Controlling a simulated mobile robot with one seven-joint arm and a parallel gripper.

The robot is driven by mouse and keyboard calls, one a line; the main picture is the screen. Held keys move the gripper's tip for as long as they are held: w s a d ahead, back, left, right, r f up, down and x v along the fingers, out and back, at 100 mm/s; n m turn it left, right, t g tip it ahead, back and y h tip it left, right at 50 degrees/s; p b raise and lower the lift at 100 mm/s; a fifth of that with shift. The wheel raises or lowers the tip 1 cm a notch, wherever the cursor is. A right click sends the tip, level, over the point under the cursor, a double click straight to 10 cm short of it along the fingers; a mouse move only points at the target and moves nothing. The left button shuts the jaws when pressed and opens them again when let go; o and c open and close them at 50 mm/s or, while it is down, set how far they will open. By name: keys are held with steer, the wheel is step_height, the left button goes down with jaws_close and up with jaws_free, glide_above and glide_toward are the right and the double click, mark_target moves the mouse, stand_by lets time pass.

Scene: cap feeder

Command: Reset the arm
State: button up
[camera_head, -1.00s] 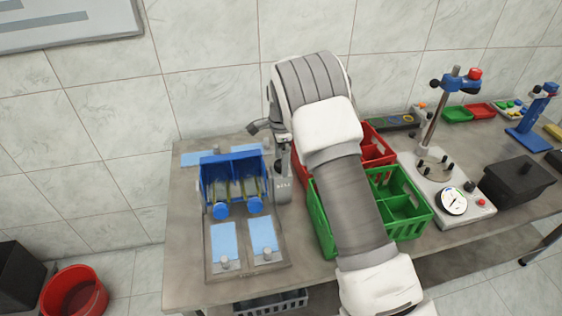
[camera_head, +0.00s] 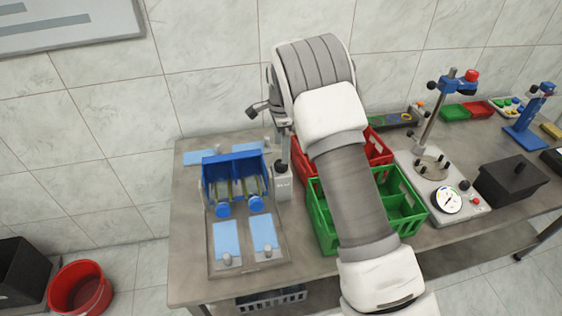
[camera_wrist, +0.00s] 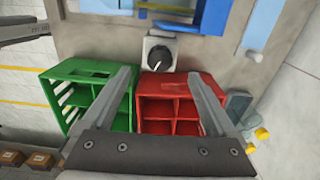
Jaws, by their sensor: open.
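My gripper (camera_wrist: 160,76) is open and empty in the wrist view, its two fingers spread wide with nothing between them. It hangs above the bench, over the red crate (camera_wrist: 180,84) and beside the green crate (camera_wrist: 88,77). A grey box with a dark knob (camera_wrist: 160,53) shows just past the fingertips. In the head view my arm (camera_head: 335,150) reaches over the green crate (camera_head: 322,226) and partly hides both crates. My fingers are mostly hidden there. The blue cap feeder (camera_head: 235,167), with two round blue fronts, stands on the bench left of my arm.
Blue plates (camera_head: 227,240) lie in front of the feeder on the bench (camera_head: 190,270). A gauge stand (camera_head: 430,165) and a black box (camera_head: 512,182) stand to the right. A tiled wall is behind. A red bucket (camera_head: 82,287) is on the floor at left.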

steer(key=s+d+r+n+t+y, duration=0.1)
steer(key=s+d+r+n, duration=0.25)
steer(key=s+r, duration=0.5)
steer(key=s+d+r+n+t, duration=0.1)
steer(key=s+d+r+n, duration=0.3)
steer(key=r, duration=0.8)
steer(key=s+d+r+n+t, duration=0.1)
steer(key=s+n, duration=0.1)
steer(key=s, duration=0.6)
steer(key=s+d+r+n+t, duration=0.1)
steer(key=s+d+n, duration=0.1)
steer(key=s, duration=0.5)
steer(key=s+d+r+n+t+h, duration=0.1)
steer(key=s+n, duration=0.3)
steer(key=s, duration=0.4)
steer(key=shift+s+d+r+t, duration=0.15)
steer(key=shift+s+d+t, duration=0.15)
steer(key=shift+s+d, duration=0.1)
